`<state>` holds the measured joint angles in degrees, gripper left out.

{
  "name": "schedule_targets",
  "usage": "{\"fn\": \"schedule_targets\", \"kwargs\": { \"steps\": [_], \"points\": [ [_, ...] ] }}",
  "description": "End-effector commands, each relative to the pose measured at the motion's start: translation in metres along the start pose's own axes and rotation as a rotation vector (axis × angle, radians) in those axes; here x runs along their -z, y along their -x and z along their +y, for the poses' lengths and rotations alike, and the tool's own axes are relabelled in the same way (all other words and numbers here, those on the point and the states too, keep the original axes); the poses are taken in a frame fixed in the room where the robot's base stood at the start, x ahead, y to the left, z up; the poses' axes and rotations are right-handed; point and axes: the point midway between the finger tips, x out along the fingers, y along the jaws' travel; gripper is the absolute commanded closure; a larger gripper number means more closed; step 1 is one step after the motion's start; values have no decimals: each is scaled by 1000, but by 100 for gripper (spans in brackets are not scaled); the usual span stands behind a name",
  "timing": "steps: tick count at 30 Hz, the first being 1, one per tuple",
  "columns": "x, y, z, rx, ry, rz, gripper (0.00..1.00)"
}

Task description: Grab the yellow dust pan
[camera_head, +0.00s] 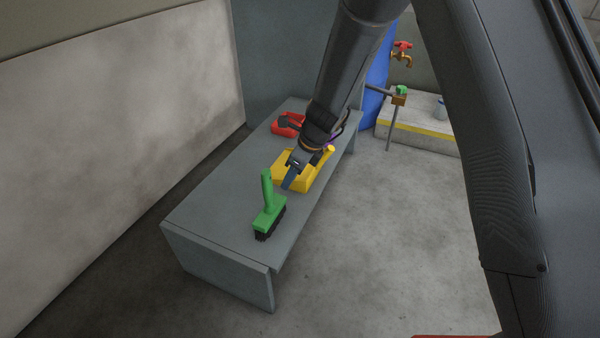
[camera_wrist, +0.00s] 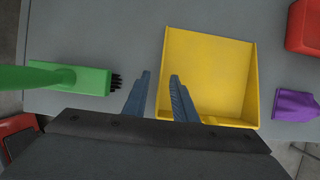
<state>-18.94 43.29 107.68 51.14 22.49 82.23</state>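The yellow dust pan (camera_head: 313,176) lies on the grey bench, between a green brush and a red item. In the wrist view the dust pan (camera_wrist: 208,72) shows as a square tray with raised side walls. My gripper (camera_head: 291,178) is over its near left part in the head view and hides some of it. In the wrist view the two fingers of my gripper (camera_wrist: 160,80) are apart, with nothing held between them. The left finger is over bare bench and the right finger overlaps the pan's left part. The pan's handle is mostly hidden; a yellow end shows right of my gripper.
The green brush (camera_head: 268,212) stands on the grey bench (camera_head: 215,205) near its front end. A red item (camera_head: 284,124) lies at the back. A purple item (camera_wrist: 294,106) is right of the pan. A wall borders the left; open floor is right.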

Motion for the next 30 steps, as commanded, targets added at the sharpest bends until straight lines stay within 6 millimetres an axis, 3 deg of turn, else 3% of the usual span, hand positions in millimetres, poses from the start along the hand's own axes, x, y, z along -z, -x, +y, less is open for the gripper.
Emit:
{"fn": "schedule_targets", "kwargs": {
  "steps": [7,12,23,30],
  "points": [
    [-1,-1,0,1,0,-1,75],
    [-1,-1,0,1,1,-1,100],
    [-1,0,-1,2,1,-1,100],
    [-11,23,0,4,2,-2,100]
  ]
}}
